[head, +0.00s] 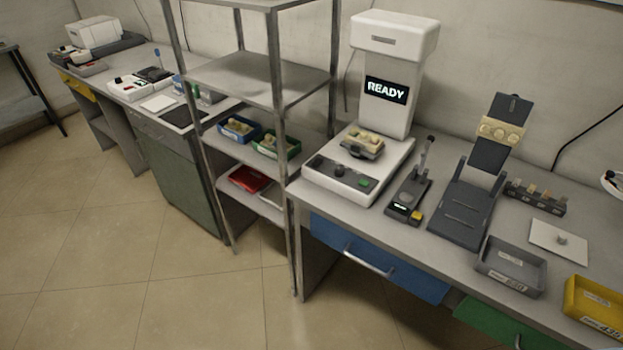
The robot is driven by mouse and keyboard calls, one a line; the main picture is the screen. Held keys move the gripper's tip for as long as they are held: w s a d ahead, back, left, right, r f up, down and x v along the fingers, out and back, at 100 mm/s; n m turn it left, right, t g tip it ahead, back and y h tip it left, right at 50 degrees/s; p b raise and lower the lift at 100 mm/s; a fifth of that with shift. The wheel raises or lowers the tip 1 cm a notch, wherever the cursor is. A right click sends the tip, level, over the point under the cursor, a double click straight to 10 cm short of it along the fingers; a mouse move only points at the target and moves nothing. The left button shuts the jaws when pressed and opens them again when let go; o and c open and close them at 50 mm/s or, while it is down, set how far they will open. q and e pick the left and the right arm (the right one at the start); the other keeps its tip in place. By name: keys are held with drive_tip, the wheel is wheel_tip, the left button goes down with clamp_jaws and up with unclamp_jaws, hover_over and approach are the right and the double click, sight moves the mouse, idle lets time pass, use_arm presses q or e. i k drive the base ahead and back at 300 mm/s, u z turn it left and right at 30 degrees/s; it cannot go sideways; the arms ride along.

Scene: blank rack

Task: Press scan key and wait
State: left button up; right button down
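A white scanner (386,100) stands at the left end of the right-hand bench, with a tall column and an overhanging head. Its dark screen (386,90) reads READY in white letters. A grey holder carrying tan pieces (364,143) sits on its base. A dark key panel (343,174) on the base's front has a green key (364,183) at its right end and other small controls to the left; their labels are too small to read. Neither of my grippers is in view.
A metal rack (275,110) stands left of the scanner, holding a blue bin (239,129), a green bin (276,145) and a red item (249,179). A lever device (410,195), grey tray (511,266) and yellow tray (596,305) share the bench. Floor (150,290) in front is clear.

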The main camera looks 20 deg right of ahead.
sight(363, 183)
drive_tip(key=u, duration=0.1)
drive_tip(key=i, duration=1.7)
drive_tip(key=z, duration=2.55)
